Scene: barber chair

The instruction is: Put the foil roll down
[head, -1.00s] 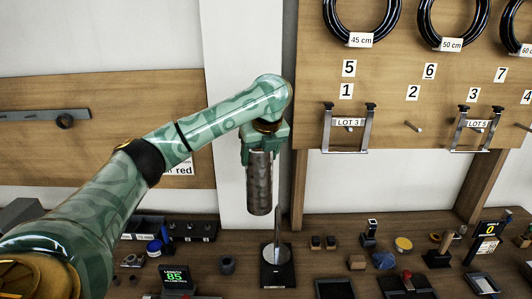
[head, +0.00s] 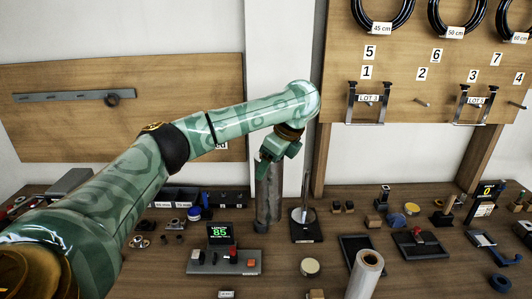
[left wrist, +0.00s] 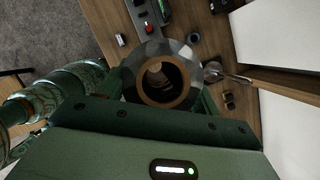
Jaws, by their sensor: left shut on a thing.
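The foil roll (head: 268,197) is a grey metallic cylinder, held upright in the head view. My left gripper (head: 268,163) is shut on its upper end. The roll's lower end is close to the bench top, left of the black stand with the upright rod; I cannot tell whether it touches the wood. In the left wrist view the foil roll (left wrist: 133,80) shows end-on, with a brown hollow core, between my jaws. The jaw tips are hidden there. My right gripper is not in view.
The rod stand (head: 307,228) is close on the right. The display unit (head: 222,258) reading 85 is in front, with small parts to its left. A pale roll (head: 365,276) stands at the front edge.

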